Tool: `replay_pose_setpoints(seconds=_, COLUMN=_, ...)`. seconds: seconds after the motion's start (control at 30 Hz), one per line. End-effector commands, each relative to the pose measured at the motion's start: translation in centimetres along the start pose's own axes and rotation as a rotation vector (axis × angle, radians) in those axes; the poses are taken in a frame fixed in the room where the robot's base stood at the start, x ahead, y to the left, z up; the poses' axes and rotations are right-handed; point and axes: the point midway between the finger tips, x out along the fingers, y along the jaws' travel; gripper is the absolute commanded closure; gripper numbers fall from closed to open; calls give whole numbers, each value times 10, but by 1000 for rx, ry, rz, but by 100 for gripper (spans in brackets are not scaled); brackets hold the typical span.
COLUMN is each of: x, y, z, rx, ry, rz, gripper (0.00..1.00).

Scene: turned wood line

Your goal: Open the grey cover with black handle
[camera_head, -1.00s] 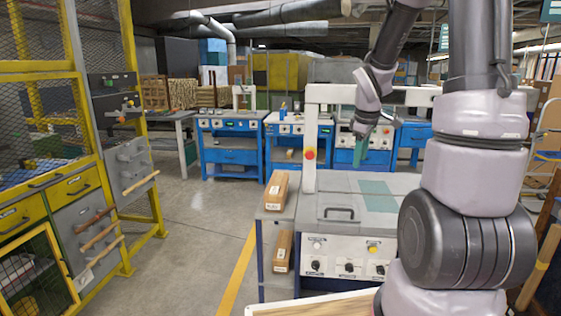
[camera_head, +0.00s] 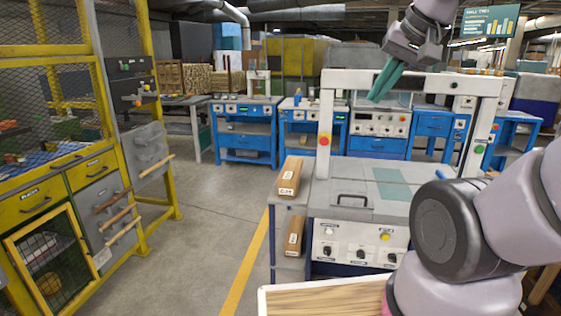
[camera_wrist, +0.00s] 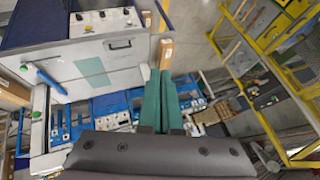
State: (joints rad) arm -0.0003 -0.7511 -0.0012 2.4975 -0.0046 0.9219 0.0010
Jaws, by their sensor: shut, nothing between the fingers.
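The grey cover (camera_head: 336,190) lies flat and closed on top of the machine in front of me, with its black handle (camera_head: 351,197) near the front edge. The cover also shows upside down in the wrist view (camera_wrist: 119,60), with the handle (camera_wrist: 120,45) near its far edge. My gripper (camera_head: 377,97) has green fingers. It is shut and empty, high above and behind the cover, well apart from the handle. In the wrist view the fingertips (camera_wrist: 160,72) lie close together to the right of the cover.
The machine's white upright frame (camera_head: 327,125), with a red button, rises behind the cover. A control panel (camera_head: 345,244) with knobs faces me. A wooden board (camera_head: 325,300) is in front. Floor to the left is clear.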

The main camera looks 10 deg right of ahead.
Motion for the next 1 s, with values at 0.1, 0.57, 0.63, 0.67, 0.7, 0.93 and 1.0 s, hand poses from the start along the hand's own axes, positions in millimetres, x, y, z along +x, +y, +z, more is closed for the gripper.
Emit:
replay_pose_setpoints(seconds=0.1, x=1, y=-1, z=-1, rx=17, ry=-5, rz=-3, gripper=100)
replay_pose_setpoints(seconds=0.57, x=113, y=-13, z=-82, rx=991, ry=-188, rz=2, gripper=100)
replay_pose_setpoints(seconds=0.63, x=140, y=-9, z=-95, rx=1182, ry=-201, rz=32, gripper=100)
replay_pose_setpoints(seconds=0.67, x=152, y=-7, z=-100, rx=1263, ry=-204, rz=48, gripper=100)
replay_pose_setpoints(seconds=0.7, x=168, y=-3, z=-106, rx=1372, ry=-204, rz=70, gripper=100)
replay_pose_setpoints(seconds=0.93, x=269, y=31, z=-129, rx=1973, ry=-124, rz=222, gripper=100)
replay_pose_setpoints(seconds=1.0, x=300, y=47, z=-132, rx=2147, ry=-67, rz=269, gripper=100)
